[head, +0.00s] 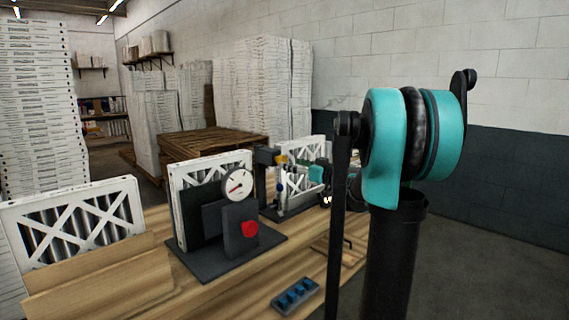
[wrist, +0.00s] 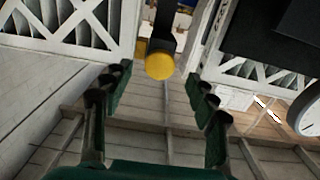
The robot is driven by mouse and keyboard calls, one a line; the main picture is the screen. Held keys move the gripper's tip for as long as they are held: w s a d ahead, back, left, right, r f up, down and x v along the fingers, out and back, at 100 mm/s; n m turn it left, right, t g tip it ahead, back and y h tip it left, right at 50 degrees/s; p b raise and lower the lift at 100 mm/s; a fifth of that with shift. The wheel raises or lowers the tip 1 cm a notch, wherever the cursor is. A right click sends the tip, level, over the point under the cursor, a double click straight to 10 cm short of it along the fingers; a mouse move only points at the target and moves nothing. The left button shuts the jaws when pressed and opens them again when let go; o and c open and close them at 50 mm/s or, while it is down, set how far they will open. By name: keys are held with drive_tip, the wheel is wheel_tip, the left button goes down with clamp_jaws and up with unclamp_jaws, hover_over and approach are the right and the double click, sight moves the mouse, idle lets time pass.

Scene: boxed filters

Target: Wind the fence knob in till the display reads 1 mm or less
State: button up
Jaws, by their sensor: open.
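A yellow-ended black knob (wrist: 160,62) shows at the top centre of the wrist view, between and beyond the fingertips of my gripper (wrist: 162,84). A small yellow spot (head: 281,159) shows on the dark stand (head: 265,172) in the head view; I cannot tell for sure that it is the fence knob. My gripper is open, with nothing between its fingers, and does not visibly touch the knob. In the head view it is small and partly hidden near the stand. No readable number display shows in either view.
A black fixture with a red knob (head: 250,229) and a round dial gauge (head: 237,184) stands on the wooden bench (head: 220,288). The gauge's edge shows in the wrist view (wrist: 308,108). White-framed filters (head: 75,222) stand left. A blue-topped block (head: 296,296) lies in front.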

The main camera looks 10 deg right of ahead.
sight(284, 161)
drive_tip(key=shift+x, duration=2.45)
drive_tip(key=c, duration=1.2)
drive_tip(key=shift+o, duration=0.2)
drive_tip(key=m, duration=0.5)
drive_tip(key=shift+m, duration=0.4)
drive_tip(key=m, duration=0.5)
drive_tip(key=shift+m, duration=0.4)
